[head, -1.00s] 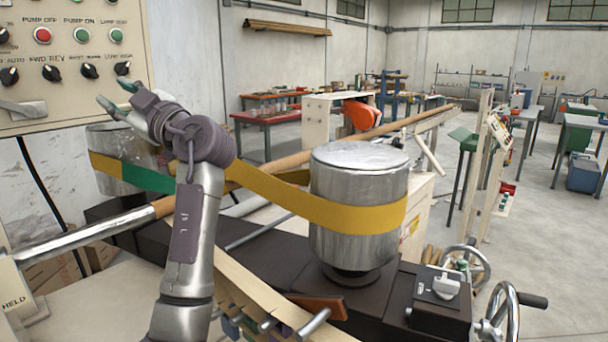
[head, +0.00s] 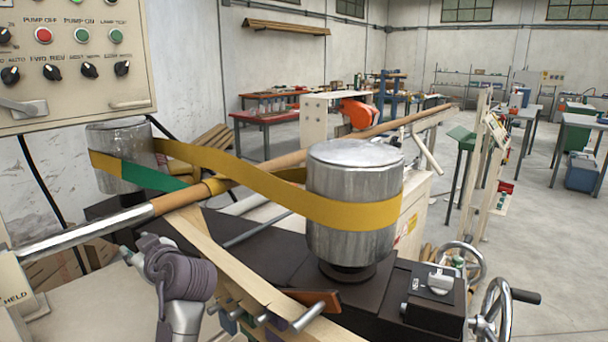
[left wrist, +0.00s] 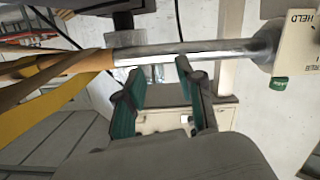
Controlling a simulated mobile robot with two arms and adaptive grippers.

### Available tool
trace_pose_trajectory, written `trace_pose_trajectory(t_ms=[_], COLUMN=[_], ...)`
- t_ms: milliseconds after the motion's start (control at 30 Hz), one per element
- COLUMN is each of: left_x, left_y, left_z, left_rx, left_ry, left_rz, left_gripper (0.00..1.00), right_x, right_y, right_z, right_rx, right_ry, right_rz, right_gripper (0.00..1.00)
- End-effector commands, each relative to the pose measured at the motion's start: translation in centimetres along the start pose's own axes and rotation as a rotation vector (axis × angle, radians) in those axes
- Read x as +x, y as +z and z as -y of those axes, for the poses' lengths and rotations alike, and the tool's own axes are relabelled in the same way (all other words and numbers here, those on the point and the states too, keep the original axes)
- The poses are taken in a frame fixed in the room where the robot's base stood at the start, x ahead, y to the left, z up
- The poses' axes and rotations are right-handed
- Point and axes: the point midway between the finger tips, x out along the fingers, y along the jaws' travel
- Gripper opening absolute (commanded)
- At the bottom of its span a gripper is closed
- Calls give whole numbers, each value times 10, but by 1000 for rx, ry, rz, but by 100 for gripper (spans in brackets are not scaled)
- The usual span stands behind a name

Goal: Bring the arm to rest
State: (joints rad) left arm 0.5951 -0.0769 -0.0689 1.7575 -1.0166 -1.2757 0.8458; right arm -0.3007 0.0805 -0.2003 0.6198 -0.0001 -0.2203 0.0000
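My left arm comes up from the bottom edge of the head view. Its gripper (head: 134,250) is low at the left, below the metal end of the long rod (head: 95,228) in the picture. In the left wrist view the two green-padded fingers (left wrist: 160,72) are spread apart with nothing between them. The bare metal part of the rod (left wrist: 190,50) crosses beyond the fingertips. I cannot tell the exact gap. The right gripper is in neither view.
A control panel (head: 75,60) is at the upper left. A yellow-green belt (head: 240,176) runs around two metal drums, the nearer (head: 352,240) right of the arm. A wooden rail (head: 235,265) and handwheels (head: 497,312) stand to the right. A "HELD" box (head: 14,290) is at the left edge.

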Motion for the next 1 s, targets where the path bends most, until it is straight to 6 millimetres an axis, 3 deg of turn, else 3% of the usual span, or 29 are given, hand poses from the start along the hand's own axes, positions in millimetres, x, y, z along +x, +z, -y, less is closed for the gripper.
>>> trace_pose_trajectory(t_ms=[33,200,300,400,600,1000], left_x=[-4,-37,-71,-112,-178,-278], left_y=[40,151,207,250,292,317], left_z=[20,80,119,157,206,268], left_rx=[70,299,439,566,729,906], left_ry=[12,103,182,276,435,687], left_rz=[76,332,486,630,822,1058], left_gripper=[38,38,38,38,38,38], right_x=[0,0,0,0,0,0], right_y=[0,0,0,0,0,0], right_z=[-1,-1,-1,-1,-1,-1], right_rx=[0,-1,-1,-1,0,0], right_ry=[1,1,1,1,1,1], right_rz=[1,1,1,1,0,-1], right_gripper=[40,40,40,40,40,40])
